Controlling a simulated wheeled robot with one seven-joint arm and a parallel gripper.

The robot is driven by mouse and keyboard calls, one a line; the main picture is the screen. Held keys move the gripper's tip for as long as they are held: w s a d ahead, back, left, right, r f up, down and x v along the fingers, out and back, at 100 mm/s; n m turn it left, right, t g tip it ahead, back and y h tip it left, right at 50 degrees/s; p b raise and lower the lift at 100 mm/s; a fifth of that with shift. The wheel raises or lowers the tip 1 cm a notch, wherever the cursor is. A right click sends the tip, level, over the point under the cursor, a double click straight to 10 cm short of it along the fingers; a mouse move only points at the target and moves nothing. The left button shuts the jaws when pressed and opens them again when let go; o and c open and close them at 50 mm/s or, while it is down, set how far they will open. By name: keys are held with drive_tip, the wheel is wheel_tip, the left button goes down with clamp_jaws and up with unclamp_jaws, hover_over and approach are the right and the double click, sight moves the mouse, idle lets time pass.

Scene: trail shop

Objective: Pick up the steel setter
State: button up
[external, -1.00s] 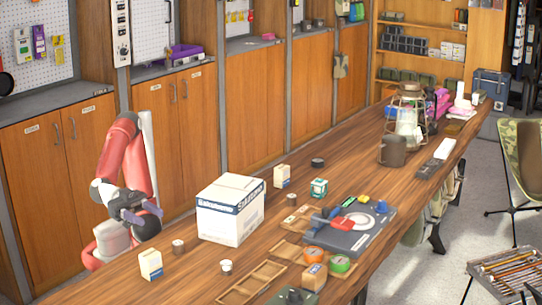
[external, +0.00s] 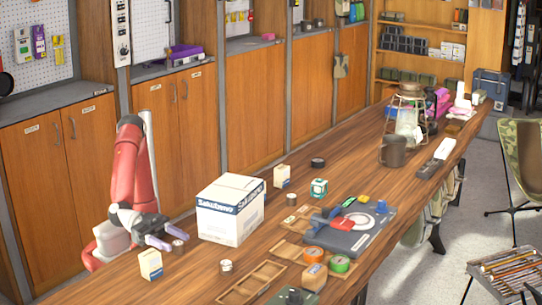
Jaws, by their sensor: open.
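A small brownish-grey metal cylinder (external: 179,247) stands upright on the wooden bench, near its left end. Similar small cylinders stand nearby, one to its right (external: 226,267) and one beyond the white box (external: 291,199). I cannot tell from their looks which is the steel setter. My gripper (external: 169,240) is open, with its purple fingers low and pointing right toward the first cylinder. The fingertips are right beside or just above it; I cannot tell whether they touch it. Nothing is seen held between the fingers.
A large white box (external: 231,210) stands to the right. Wooden trays (external: 252,283), tape rolls (external: 340,264) and a grey tool board (external: 350,236) lie farther right. The wooden bench (external: 200,272) is bare between the cylinders.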

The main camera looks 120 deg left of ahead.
drive_tip(key=c, duration=1)
drive_tip(key=shift+c, duration=0.6)
drive_tip(key=shift+r, duration=0.1)
